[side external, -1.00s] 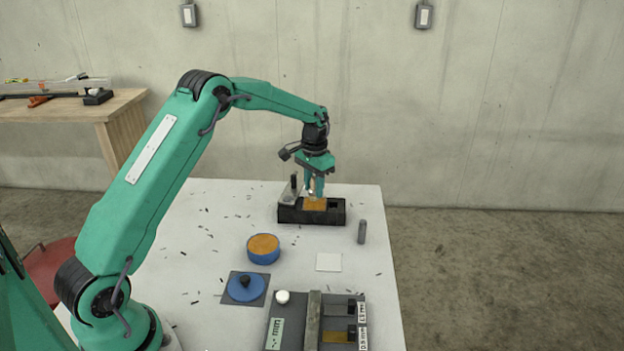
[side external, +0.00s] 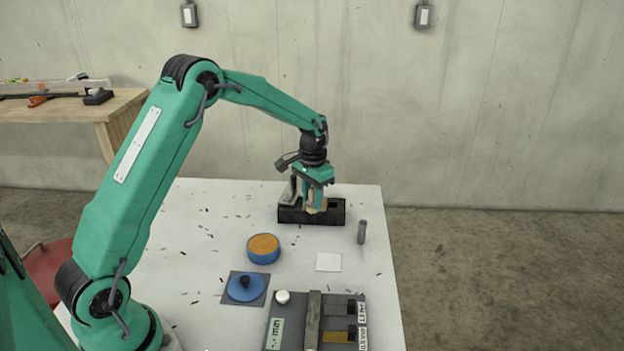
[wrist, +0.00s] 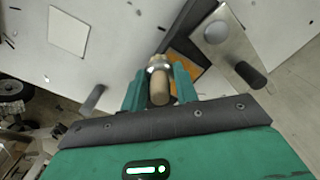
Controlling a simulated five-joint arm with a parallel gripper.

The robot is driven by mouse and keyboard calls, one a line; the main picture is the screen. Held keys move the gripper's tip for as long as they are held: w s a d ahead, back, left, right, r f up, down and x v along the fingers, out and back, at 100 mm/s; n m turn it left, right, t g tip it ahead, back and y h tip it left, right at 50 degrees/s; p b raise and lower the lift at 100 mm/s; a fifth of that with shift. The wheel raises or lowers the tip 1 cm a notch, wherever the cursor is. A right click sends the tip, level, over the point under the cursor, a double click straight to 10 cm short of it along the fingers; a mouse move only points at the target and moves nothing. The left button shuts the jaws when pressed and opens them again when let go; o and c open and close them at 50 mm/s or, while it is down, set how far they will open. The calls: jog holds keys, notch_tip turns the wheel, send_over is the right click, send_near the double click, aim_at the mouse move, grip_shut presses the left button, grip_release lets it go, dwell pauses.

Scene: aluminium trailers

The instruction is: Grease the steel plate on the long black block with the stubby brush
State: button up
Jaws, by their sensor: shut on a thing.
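My gripper (side external: 316,194) is shut on the stubby brush (wrist: 158,88), whose wooden handle and metal collar show between the fingers in the wrist view. The brush is over the long black block (side external: 289,215) at the back of the table. Its bristle end is hard to make out, so I cannot tell if it touches the plate. The steel plate (wrist: 190,58) on the block shows an orange-brown surface, partly hidden by the brush and a finger. A bare metal piece with a dark knob (wrist: 228,40) is beside it. A blue tub (side external: 263,257) holds orange-brown grease.
A blue lid (side external: 246,289) lies on a dark square near the tub. A grey cylinder (side external: 362,231) stands right of the block. A white square (side external: 329,262) lies in front of it. A grey fixture (side external: 284,318) fills the front. Dark shavings are scattered at left.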

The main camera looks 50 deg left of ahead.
jog(key=shift+s+d, duration=0.3)
jog(key=shift+d, duration=0.05)
jog(key=shift+a+r, duration=0.1)
jog(key=shift+r, duration=3.95)
